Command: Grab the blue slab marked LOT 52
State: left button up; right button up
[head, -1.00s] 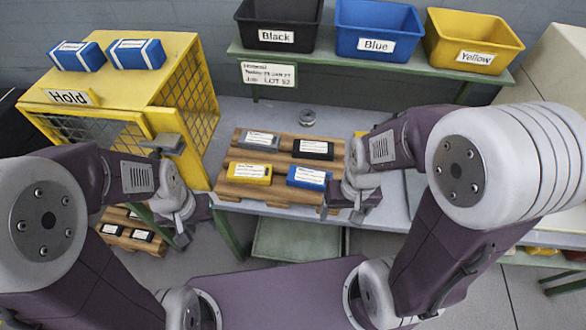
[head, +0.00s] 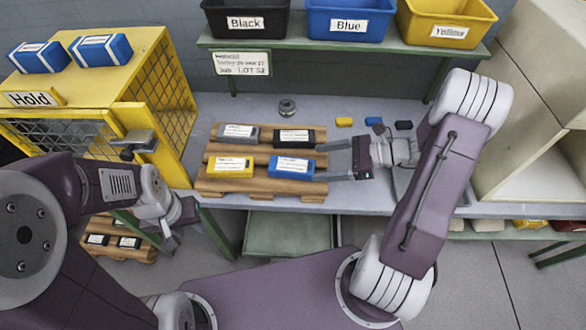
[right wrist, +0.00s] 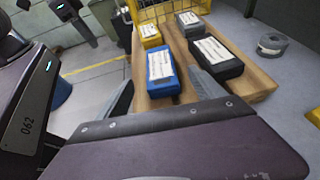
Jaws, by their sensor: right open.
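A blue slab (head: 291,167) with a white label lies at the front right of a wooden pallet on the bench. It also shows in the right wrist view (right wrist: 160,78); its label is too small to read. My right gripper (head: 321,163) is open at the pallet's right edge, pointing left, its fingers spread either side of the blue slab's near end. Two more blue slabs, left (head: 38,57) and right (head: 100,48), lie on the yellow Hold cage, their labels unreadable. My left gripper (head: 166,238) hangs low in front of the cage; its jaws are unclear.
Yellow (head: 230,167), grey (head: 238,133) and black (head: 294,138) slabs share the pallet. A card (head: 241,64) reading LOT 52 hangs below a shelf with Black, Blue and Yellow bins. Small coloured blocks and a grey ring (head: 287,108) lie on the bench.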

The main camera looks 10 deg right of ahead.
aim_at(296, 165)
jog(key=shift+s+r, duration=0.1)
jog(key=x, duration=0.3)
jog(key=shift+a, duration=0.3)
jog(key=x, duration=0.6)
jog(key=shift+d, duration=0.2)
grip_shut()
